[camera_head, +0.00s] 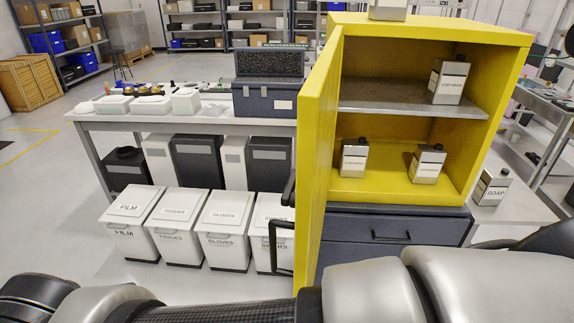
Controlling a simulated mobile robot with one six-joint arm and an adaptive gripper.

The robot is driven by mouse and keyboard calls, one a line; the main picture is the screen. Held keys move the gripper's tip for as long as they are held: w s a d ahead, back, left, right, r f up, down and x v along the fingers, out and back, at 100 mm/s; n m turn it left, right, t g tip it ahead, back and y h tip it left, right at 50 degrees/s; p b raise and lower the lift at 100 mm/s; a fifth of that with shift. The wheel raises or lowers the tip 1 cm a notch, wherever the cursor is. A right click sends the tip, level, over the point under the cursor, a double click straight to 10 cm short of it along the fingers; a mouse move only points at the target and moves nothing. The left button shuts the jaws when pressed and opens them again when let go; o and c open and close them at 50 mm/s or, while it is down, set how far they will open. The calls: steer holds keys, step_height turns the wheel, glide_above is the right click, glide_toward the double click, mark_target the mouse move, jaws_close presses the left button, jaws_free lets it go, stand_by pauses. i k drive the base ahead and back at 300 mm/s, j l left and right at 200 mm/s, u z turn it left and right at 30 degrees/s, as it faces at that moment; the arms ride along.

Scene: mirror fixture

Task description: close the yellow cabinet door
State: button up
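The yellow cabinet (430,30) stands at right centre on a dark drawer unit. Its yellow door (319,150) is open. It is hinged at the cabinet's left side and swung out toward me, so I see it nearly edge-on. A black bar handle (272,247) sticks out to the left from the door's outer face. Another dark fitting (289,188) shows above it, but I cannot tell what it is. Most of the outer face is hidden by the angle. My arm crosses the bottom of the view in front of the cabinet. My gripper is not in view.
Bottles stand inside the cabinet, one on the shelf (400,100) and two on its floor. Another is on top. A soap bottle (491,187) stands on the bench at right. Left of the door, a table (200,123) has lidded bins (220,222) under it.

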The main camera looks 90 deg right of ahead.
mark_target(317, 98)
steer(key=i+j+z, duration=0.2)
steer(key=i, duration=0.25)
steer(key=i+j+z, duration=0.2)
steer(key=i, duration=0.25)
steer(key=z, duration=3.7)
steer(key=k+j+u, duration=0.1)
steer(key=j+u, duration=0.15)
steer(key=j, duration=0.3)
